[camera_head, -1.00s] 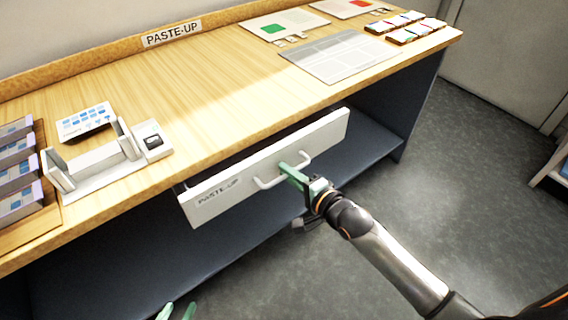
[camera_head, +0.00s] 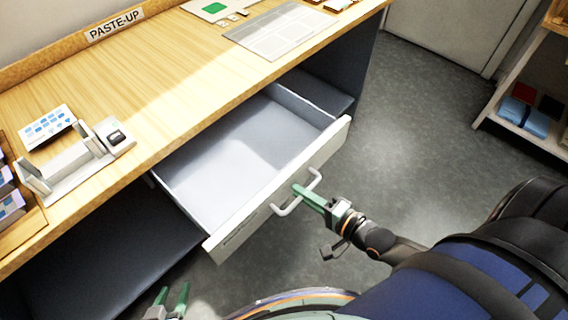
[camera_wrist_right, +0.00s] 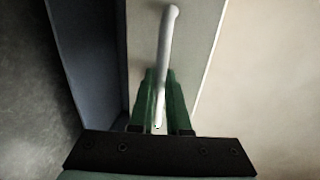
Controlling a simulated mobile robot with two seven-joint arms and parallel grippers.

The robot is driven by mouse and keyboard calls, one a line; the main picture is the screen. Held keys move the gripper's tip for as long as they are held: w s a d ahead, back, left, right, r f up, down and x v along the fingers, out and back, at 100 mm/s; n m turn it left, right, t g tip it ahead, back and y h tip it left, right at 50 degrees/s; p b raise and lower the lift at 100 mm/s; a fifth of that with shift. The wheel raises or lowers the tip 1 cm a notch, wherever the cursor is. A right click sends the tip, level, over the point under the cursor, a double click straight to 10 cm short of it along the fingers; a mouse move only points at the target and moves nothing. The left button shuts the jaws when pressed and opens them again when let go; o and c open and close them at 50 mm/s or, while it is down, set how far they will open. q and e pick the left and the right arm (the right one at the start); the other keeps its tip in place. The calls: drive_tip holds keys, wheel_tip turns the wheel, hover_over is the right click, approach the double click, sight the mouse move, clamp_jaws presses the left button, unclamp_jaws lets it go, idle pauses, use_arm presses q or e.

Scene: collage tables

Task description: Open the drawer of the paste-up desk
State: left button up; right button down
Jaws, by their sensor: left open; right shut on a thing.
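The drawer (camera_head: 240,150) of the paste-up desk (camera_head: 130,75) is pulled well out, and its pale inside looks empty. Its front carries a white bar handle (camera_head: 283,211). My right gripper (camera_head: 303,191) is shut on the handle, with its green fingers on either side of the bar. In the right wrist view the handle (camera_wrist_right: 168,45) runs between the green fingers (camera_wrist_right: 159,105). My left gripper (camera_head: 168,303) is open and empty at the bottom edge of the head view, apart from the drawer.
On the desk top are a white tape-dispenser-like fixture (camera_head: 75,165), a printed card (camera_head: 48,127), a grey sheet (camera_head: 280,32) and a rack at the left edge. A shelf (camera_head: 530,120) with folded items stands at right. Grey floor lies between.

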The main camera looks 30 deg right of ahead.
use_arm(q)
drive_tip(key=shift+s+a, duration=0.25)
drive_tip(key=shift+a, duration=0.1)
use_arm(e)
drive_tip(key=v, duration=0.2)
drive_tip(key=shift+s+d+f, duration=0.15)
drive_tip(key=shift+s+f, duration=0.05)
drive_tip(key=shift+s, duration=0.15)
drive_tip(key=c, duration=1.2)
unclamp_jaws()
use_arm(q)
drive_tip(key=shift+s+a+r+p, duration=0.2)
drive_tip(key=shift+a+r+p, duration=0.2)
drive_tip(key=shift+p, duration=0.55)
use_arm(e)
drive_tip(key=shift+v, duration=6.25)
